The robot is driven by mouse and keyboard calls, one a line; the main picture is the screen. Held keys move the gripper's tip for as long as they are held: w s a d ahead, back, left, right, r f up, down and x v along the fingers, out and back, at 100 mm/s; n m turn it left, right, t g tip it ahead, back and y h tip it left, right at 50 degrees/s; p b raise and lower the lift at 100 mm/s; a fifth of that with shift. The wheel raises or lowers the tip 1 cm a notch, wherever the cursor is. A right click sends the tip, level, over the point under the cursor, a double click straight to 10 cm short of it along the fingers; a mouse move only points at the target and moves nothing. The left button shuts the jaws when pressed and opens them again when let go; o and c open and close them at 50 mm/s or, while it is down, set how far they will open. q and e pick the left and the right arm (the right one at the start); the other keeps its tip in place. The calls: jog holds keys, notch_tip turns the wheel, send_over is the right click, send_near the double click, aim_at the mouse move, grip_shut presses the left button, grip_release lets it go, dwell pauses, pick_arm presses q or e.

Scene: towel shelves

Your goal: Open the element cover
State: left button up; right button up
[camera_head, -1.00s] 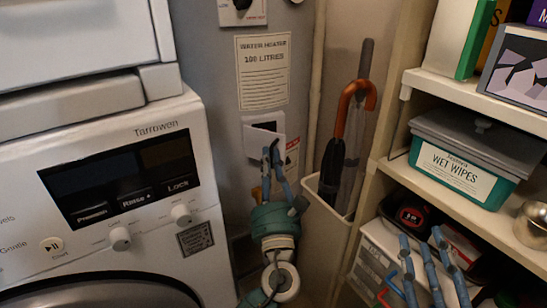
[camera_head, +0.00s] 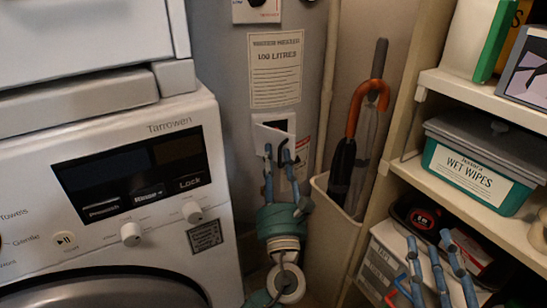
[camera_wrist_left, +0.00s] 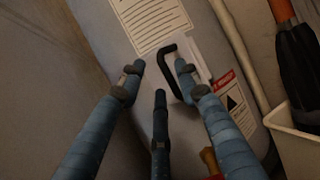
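The element cover (camera_head: 272,133) is a small white panel on the grey water heater, below the heater's label. A black bar handle (camera_wrist_left: 170,72) stands out from it in the left wrist view. My left gripper (camera_head: 278,158) is in front of the cover's lower part, fingers pointing up. It also shows in the left wrist view (camera_wrist_left: 158,78), with its fingers apart and the handle between them, close to the right finger. I cannot tell whether they touch. A dark patch shows near the cover's top in the head view. My right gripper (camera_head: 436,250) is open and empty in front of the shelves.
A white washer (camera_head: 110,190) stands at the left. An umbrella (camera_head: 352,125) sits in a pale bin (camera_head: 335,215) right of the heater. Shelves at the right hold a wet wipes box (camera_head: 470,170) and a tape measure (camera_head: 422,219).

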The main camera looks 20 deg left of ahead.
pick_arm(q)
jog(key=v, duration=1.1)
jog(key=shift+s, duration=0.1)
